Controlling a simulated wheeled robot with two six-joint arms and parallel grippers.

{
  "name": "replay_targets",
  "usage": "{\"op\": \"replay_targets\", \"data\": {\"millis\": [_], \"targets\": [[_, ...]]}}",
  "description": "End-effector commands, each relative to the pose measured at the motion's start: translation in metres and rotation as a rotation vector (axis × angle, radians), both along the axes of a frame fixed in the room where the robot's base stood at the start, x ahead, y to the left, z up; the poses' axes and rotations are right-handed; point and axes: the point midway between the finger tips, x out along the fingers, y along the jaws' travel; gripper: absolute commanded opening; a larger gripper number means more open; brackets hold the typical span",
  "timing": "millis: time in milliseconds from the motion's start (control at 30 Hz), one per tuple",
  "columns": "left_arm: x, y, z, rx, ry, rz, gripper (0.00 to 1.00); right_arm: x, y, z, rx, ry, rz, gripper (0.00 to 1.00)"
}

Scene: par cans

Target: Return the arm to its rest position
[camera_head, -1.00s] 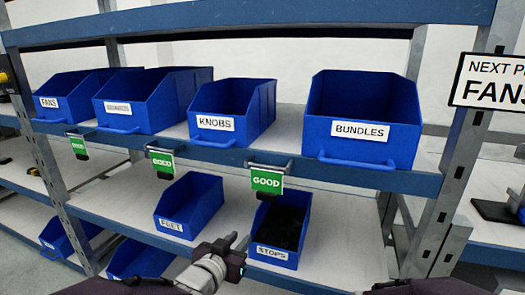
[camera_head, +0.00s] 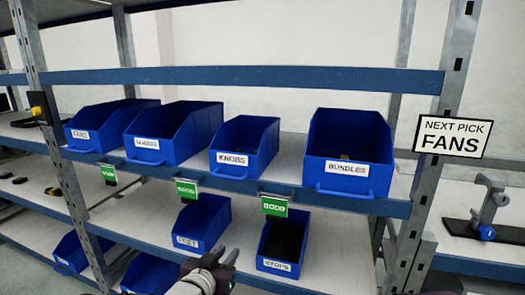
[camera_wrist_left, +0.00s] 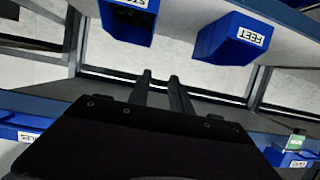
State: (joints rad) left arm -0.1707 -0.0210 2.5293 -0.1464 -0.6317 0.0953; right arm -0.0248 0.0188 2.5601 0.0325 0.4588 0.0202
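My left gripper (camera_head: 222,258) shows at the bottom of the head view, in front of the lower shelf and below the FEET bin (camera_head: 202,226) and beside the STOPS bin (camera_head: 283,243). Its two fingers stand apart with nothing between them. In the left wrist view the two dark fingers (camera_wrist_left: 160,88) are also apart and empty, and the FEET bin (camera_wrist_left: 229,40) and the STOPS bin (camera_wrist_left: 130,22) show upside down beyond them.
A blue shelf rack holds blue bins labelled FANS (camera_head: 96,122), KNOBS (camera_head: 243,147) and BUNDLES (camera_head: 348,152) on its upper level. Green tags (camera_head: 274,206) hang from the shelf edge. A sign (camera_head: 452,136) reads NEXT PICK FANS. A grey device (camera_head: 488,205) stands on the right shelf.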

Motion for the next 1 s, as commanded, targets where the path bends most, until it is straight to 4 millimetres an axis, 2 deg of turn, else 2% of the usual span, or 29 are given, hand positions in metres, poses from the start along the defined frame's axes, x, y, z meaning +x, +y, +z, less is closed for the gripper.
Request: {"op": "replay_targets", "data": {"millis": [33,67,167,300,400,467,600,667,800,900,1000], "targets": [[0.001,0.004,0.029,0.0,0.006,0.011,0.25,0.0,0.0,0.031,0.0,0.0,0.0,0.36],[0.001,0.007,0.037,0.0,0.01,0.018,0.25,0.0,0.0,0.04,0.0,0.0,0.0,0.36],[0.0,0.018,0.07,0.005,0.051,0.049,0.25,0.0,0.0,0.084,0.0,0.0,0.0,0.36],[-0.01,0.042,0.113,0.024,0.185,0.114,0.25,0.0,0.0,0.16,0.0,0.0,0.0,0.36],[-0.026,0.058,0.126,0.043,0.318,0.161,0.25,0.0,0.0,0.203,0.0,-0.001,0.0,0.36],[-0.039,0.067,0.129,0.051,0.404,0.186,0.25,0.0,0.0,0.223,0.0,0.0,0.0,0.36],[-0.079,0.082,0.132,0.073,0.634,0.234,0.25,0.0,0.0,0.265,0.0,0.0,0.0,0.36],[-0.105,0.087,0.125,0.082,0.756,0.248,0.25,0.0,0.0,0.276,0.0,0.0,0.0,0.36],[-0.158,0.087,0.091,0.1,0.991,0.252,0.25,0.0,0.0,0.264,0.0,0.001,0.0,0.36],[-0.184,0.086,0.085,0.112,1.1,0.245,0.25,0.0,0.0,0.264,0.0,0.001,0.0,0.36],[-0.197,0.085,0.083,0.121,1.153,0.239,0.25,0.0,0.0,0.264,0.0,0.001,0.0,0.36]]}}
